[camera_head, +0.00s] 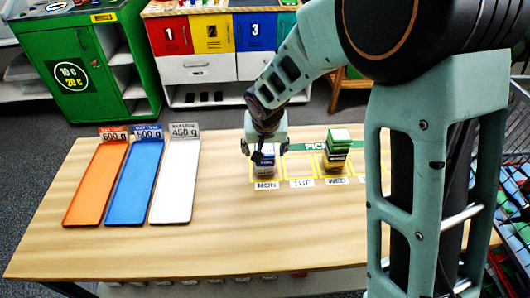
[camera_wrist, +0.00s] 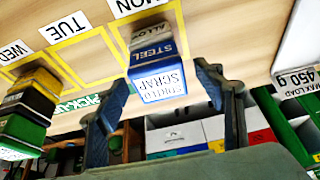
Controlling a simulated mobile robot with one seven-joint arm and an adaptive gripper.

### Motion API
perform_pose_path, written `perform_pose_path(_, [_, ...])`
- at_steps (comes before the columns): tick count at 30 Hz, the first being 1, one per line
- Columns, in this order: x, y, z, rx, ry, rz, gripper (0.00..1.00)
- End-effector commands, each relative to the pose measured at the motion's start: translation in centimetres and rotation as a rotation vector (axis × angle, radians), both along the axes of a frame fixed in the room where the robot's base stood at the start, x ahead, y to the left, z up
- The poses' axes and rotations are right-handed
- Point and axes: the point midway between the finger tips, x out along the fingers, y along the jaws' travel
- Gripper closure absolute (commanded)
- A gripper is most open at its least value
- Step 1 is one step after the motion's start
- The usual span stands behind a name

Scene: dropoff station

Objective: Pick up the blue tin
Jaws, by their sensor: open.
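The blue tin (camera_wrist: 151,50), marked STEEL with a white lid label, is on top of a grey tin (camera_wrist: 150,32) marked ALLOY. This stack stands in the MON square, and the blue tin also shows in the head view (camera_head: 265,157), partly hidden by my gripper (camera_head: 265,149). My gripper is open and directly above the stack. In the wrist view my gripper (camera_wrist: 163,82) has one finger on each side of the blue tin's lid end, with gaps visible; nothing is held.
A stack of green, black and yellow tins (camera_head: 337,149) stands in the WED square. The TUE square (camera_head: 299,167) between is empty. Orange (camera_head: 97,184), blue (camera_head: 135,183) and white (camera_head: 175,182) trays lie empty at left. The table front (camera_head: 230,245) is clear.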

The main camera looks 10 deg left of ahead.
Motion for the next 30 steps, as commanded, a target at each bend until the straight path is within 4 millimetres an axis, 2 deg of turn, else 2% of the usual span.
perform_pose_path(9, [0.24,0.05,-0.51,0.000,-0.001,0.000,0.38])
perform_pose_path(23, [0.22,0.05,-0.49,0.000,-0.001,0.000,0.87])
perform_pose_path(30, [0.26,0.07,-0.39,0.000,-0.002,0.000,0.88])
